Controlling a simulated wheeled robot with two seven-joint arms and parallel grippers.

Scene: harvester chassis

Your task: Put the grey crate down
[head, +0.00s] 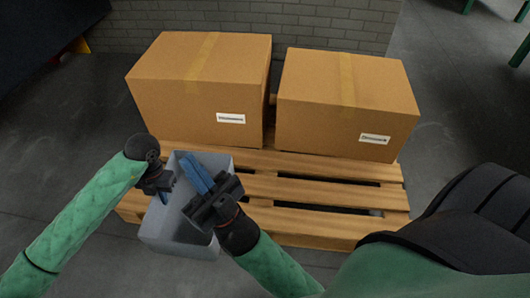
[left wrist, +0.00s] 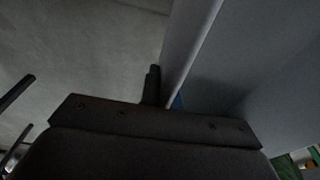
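The grey crate (head: 165,237) is an open-topped box in front of the pallet's left part in the head view. Whether its base touches anything cannot be told. My left gripper (head: 164,194) is at the crate's left wall. In the left wrist view the grey wall (left wrist: 225,70) runs up from between the fingers, one dark finger outside it and a bit of blue inside, so the gripper looks shut on it. My right gripper (head: 198,176) reaches over the crate's opening from the near right. Its blue fingers lie close together; whether anything is between them cannot be told.
A wooden pallet (head: 312,188) carries a large cardboard box (head: 190,100) at back left and another (head: 340,115) at back right. The pallet's front strip is bare. Open grey floor (head: 60,150) lies left of it. A brick wall (head: 310,28) stands behind.

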